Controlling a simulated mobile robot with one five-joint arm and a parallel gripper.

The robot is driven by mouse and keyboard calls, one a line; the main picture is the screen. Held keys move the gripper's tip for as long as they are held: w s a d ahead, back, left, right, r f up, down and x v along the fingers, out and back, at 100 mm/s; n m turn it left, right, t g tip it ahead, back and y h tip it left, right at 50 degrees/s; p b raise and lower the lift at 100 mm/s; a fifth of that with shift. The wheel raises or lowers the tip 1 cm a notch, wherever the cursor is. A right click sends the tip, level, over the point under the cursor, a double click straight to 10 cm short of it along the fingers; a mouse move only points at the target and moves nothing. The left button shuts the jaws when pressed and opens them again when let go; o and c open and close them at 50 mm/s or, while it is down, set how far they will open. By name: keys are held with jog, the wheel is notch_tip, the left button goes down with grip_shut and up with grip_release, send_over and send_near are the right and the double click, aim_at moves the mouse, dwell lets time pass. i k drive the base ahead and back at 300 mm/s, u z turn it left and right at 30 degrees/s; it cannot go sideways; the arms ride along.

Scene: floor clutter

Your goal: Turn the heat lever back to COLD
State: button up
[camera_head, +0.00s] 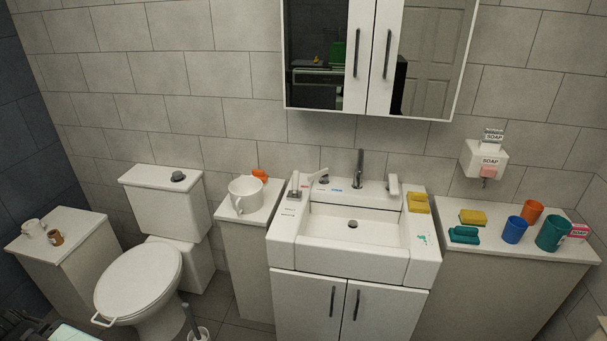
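The white sink (287,226) stands in the middle of the view, with a grey faucet (360,168) at its back. A white lever (312,174) sits on the back left corner of the sink deck, with a small red mark (305,188) near it and a blue mark (335,190) further right. The lettering is too small to read, so I cannot tell which setting the lever points at. A second white handle (392,184) stands right of the faucet. My gripper is not in view.
The right counter (480,246) holds a sponge, cups (514,230) and a soap box. A white pot (245,193) stands left of the sink, beside the toilet (138,278). A mirrored cabinet (423,60) hangs above.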

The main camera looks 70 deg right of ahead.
aim_at(317, 175)
jog(key=z, duration=0.05)
jog(key=k, duration=0.85)
jog(key=z, duration=0.55)
jog(key=i, duration=0.85)
